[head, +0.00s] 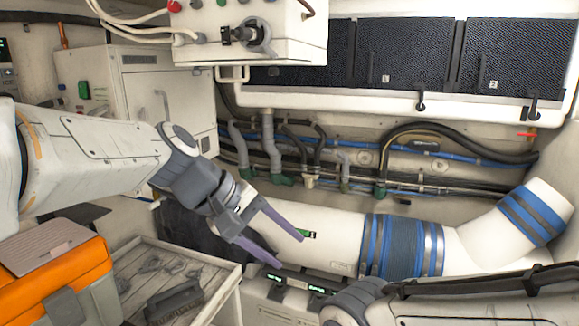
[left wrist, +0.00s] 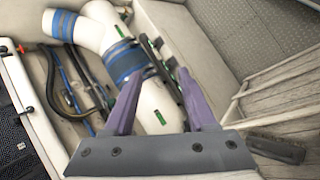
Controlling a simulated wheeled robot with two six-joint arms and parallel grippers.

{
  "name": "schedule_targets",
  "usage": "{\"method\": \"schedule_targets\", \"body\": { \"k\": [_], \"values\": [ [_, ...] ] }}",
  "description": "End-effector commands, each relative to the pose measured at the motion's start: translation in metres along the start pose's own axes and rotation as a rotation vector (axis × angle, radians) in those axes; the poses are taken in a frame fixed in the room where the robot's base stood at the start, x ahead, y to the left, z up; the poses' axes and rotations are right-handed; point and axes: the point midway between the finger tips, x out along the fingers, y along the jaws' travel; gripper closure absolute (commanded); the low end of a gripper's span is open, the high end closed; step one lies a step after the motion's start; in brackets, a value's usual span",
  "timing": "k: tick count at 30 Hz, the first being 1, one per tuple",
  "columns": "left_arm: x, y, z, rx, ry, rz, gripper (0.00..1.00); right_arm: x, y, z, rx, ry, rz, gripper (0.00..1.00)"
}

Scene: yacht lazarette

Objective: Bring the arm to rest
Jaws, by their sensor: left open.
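My left arm (head: 110,150) comes in from the left in the head view. Its gripper (head: 290,250) has two purple fingers spread apart with nothing between them. It is in front of the white pipe with blue bands (head: 340,238); whether a finger touches the pipe I cannot tell. In the left wrist view the same open fingers (left wrist: 160,95) point toward the pipe (left wrist: 158,105), with empty space between them. A part of my right arm (head: 480,305) shows at the lower right of the head view; its gripper is not in view.
An orange case (head: 60,270) and a slatted tray (head: 217,265) holding a dark object (head: 174,299) are at the lower left. A white control box (head: 250,35) hangs above. Black mesh panels (head: 400,55), hoses and grey pipes (head: 270,150) line the back wall.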

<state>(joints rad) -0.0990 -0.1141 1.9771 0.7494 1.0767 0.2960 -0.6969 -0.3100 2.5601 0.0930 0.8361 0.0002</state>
Motion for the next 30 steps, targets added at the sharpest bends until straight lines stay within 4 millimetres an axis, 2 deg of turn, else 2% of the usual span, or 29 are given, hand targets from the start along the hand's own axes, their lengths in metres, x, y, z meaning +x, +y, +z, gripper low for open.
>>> {"method": "schedule_targets", "body": {
  "k": [1,3,6,9,12,17,30],
  "values": [
    [0.021,-0.023,0.030,0.115,-0.040,-0.094,0.44,0.000,0.000,0.000,0.000,0.000,0.000,0.46],
    [0.041,-0.060,0.063,0.288,-0.084,-0.219,0.44,0.000,0.000,0.000,0.000,0.000,0.000,0.46],
    [0.058,-0.114,0.101,0.555,-0.150,-0.377,0.44,0.000,0.000,0.000,0.000,0.000,0.000,0.46],
    [0.064,-0.160,0.124,0.805,-0.212,-0.494,0.44,0.000,0.000,0.000,0.000,0.000,0.000,0.46],
    [0.065,-0.190,0.135,0.982,-0.255,-0.565,0.44,0.000,0.000,0.000,0.000,0.000,0.000,0.46],
    [0.066,-0.205,0.140,1.091,-0.281,-0.604,0.44,0.000,0.000,0.000,0.000,0.000,0.000,0.46],
    [0.066,-0.205,0.139,1.086,-0.280,-0.604,0.44,0.000,0.000,0.000,0.000,0.000,0.000,0.46]
  ]
}}
